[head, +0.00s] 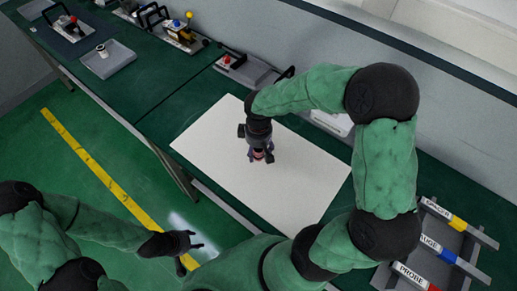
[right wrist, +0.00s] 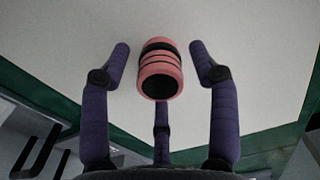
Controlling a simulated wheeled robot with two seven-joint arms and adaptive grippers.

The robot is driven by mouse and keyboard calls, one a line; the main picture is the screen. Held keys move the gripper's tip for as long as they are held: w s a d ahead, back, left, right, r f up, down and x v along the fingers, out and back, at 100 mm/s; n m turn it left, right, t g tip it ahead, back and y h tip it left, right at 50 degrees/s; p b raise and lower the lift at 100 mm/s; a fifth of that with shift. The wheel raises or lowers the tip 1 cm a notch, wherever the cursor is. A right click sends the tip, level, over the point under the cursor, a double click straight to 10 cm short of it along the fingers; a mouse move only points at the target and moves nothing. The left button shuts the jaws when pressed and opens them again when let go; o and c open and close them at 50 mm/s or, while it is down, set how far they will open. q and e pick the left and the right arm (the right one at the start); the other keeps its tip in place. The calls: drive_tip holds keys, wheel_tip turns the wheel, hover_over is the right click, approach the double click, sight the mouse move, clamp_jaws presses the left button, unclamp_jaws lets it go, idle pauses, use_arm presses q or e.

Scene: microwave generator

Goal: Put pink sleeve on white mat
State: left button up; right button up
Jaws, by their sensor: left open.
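The pink sleeve (right wrist: 160,72), a short ringed tube with dark bands and a dark open end, is over the white mat (right wrist: 255,85) in the right wrist view. My right gripper (right wrist: 160,60) is open around it, with gaps between the sleeve and both side fingers. In the head view the right gripper (head: 261,157) points down at the middle of the mat (head: 300,195), and only a bit of the sleeve (head: 257,152) shows between its fingers. I see no clear gap under the sleeve. My left gripper (head: 196,240) is open and empty, away from the table.
A rack with labelled slots (head: 435,250) stands at the right. A grey tray with a white cup-like piece (head: 103,52) and several fixtures (head: 180,30) stand at the far left. A white object (head: 330,122) lies behind the mat. The mat around the gripper is clear.

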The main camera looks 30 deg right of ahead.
drive_tip(key=shift+r, duration=0.25)
wheel_tip(320, 180, up, 12)
drive_tip(key=p, duration=0.3)
drive_tip(key=shift+f, duration=0.1)
idle(0.5)
